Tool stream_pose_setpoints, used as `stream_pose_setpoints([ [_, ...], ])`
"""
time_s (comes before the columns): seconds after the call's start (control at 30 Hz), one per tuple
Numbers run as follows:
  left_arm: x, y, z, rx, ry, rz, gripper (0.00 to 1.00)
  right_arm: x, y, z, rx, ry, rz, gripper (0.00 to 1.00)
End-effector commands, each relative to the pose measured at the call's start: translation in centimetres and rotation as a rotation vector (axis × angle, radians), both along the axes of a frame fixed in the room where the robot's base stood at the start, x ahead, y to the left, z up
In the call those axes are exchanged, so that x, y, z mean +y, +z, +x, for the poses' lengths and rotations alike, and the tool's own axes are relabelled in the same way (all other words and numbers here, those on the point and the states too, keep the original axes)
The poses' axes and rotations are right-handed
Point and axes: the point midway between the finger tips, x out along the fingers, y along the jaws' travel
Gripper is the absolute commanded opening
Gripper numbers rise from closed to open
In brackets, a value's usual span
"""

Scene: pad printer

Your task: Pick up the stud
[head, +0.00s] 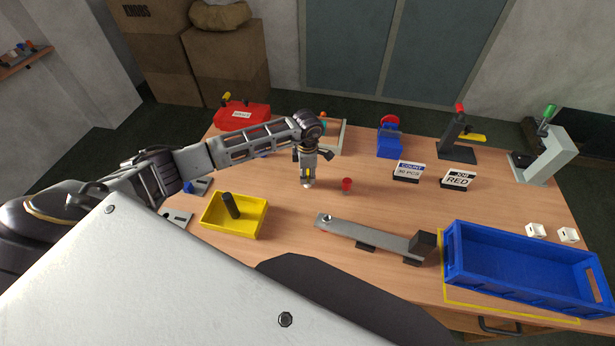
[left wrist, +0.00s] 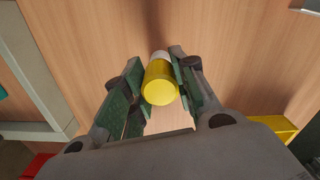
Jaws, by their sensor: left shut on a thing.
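My left gripper (head: 308,180) points down over the middle of the table. It is shut on a small yellow cylinder (left wrist: 161,84) with a pale whitish end (left wrist: 161,56), which I take to be the stud. In the left wrist view the cylinder sits between the two green-padded fingers (left wrist: 158,90), with its round yellow end toward the camera. In the head view a bit of yellow (head: 308,173) shows between the fingers, with the pale end below, close to the table; I cannot tell whether it touches. My right gripper is not in view.
A small red piece (head: 347,184) stands just right of the gripper. A yellow tray (head: 232,231) holding a dark cylinder is at the front left. A grey bar (head: 370,234) lies in front, and a blue crate (head: 520,290) is at the right. Two signs (head: 408,171) stand farther back.

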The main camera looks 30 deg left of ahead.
Motion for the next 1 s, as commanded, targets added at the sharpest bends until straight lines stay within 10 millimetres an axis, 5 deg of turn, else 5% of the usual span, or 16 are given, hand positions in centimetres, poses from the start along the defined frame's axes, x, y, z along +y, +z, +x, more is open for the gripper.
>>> stream_pose_setpoints([
  [0.6,0.0,8.0,0.0,0.000,-0.001,0.000,0.06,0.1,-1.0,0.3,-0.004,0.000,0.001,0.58],
  [1.0,0.0,8.9,0.0,0.001,-0.001,0.000,0.06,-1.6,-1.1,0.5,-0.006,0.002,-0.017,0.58],
])
